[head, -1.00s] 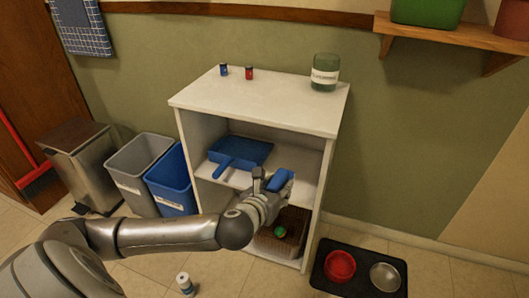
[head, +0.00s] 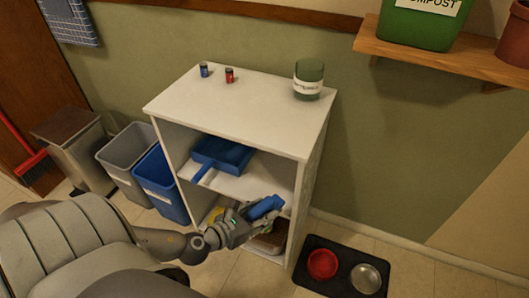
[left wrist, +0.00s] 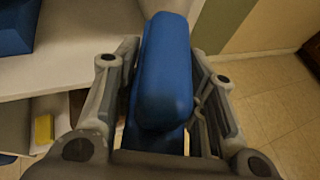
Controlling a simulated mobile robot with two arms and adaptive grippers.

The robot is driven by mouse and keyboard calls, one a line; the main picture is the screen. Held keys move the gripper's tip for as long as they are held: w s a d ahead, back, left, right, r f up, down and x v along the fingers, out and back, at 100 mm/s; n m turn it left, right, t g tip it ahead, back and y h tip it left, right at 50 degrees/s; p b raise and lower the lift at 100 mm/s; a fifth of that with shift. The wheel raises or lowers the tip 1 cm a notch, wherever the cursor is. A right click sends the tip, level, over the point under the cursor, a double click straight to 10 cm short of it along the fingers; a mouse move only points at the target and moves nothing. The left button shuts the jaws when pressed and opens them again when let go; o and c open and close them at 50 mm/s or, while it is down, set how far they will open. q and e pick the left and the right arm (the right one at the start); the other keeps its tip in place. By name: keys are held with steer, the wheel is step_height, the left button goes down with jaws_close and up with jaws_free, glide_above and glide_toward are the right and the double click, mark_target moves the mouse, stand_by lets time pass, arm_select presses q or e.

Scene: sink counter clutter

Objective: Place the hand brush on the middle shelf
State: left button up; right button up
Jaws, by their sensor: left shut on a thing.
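The blue hand brush (head: 264,207) is held in my left gripper (head: 244,213), in front of the right part of the white shelf unit's opening. In the left wrist view the brush (left wrist: 165,75) lies between the two fingers, its blue back facing the camera; its bristles cannot be made out. The middle shelf (head: 262,182) is level with or slightly above the gripper in the head view. A blue dustpan (head: 224,155) lies on its left and back part. I cannot tell whether the brush touches the shelf edge. My right gripper is out of view.
The shelf's right part beside the dustpan looks clear. A brown basket (head: 270,241) stands below. Blue (head: 160,188) and grey bins (head: 125,155) stand left; a bowl mat (head: 340,268) lies right.

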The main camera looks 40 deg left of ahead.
arm_select(q)
steer(key=w+a+f, duration=0.1)
steer(key=w, duration=0.5)
steer(key=w+a+f+b, duration=0.1)
steer(key=w+a, duration=0.1)
steer(key=w, duration=0.4)
steer(key=w+a+f, duration=0.1)
steer(key=w, duration=0.5)
steer(key=shift+w+a+b, duration=0.25)
steer(key=shift+a+b, duration=0.05)
steer(key=shift+b, duration=0.1)
steer(key=shift+f, duration=0.35)
step_height(320, 180, down, 3)
steer(key=shift+w+b, duration=0.1)
steer(key=shift+b, duration=1)
steer(key=shift+w, duration=0.1)
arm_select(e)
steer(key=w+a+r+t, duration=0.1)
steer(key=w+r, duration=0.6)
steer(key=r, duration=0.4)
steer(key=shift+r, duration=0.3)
arm_select(q)
steer(key=shift+f, duration=0.1)
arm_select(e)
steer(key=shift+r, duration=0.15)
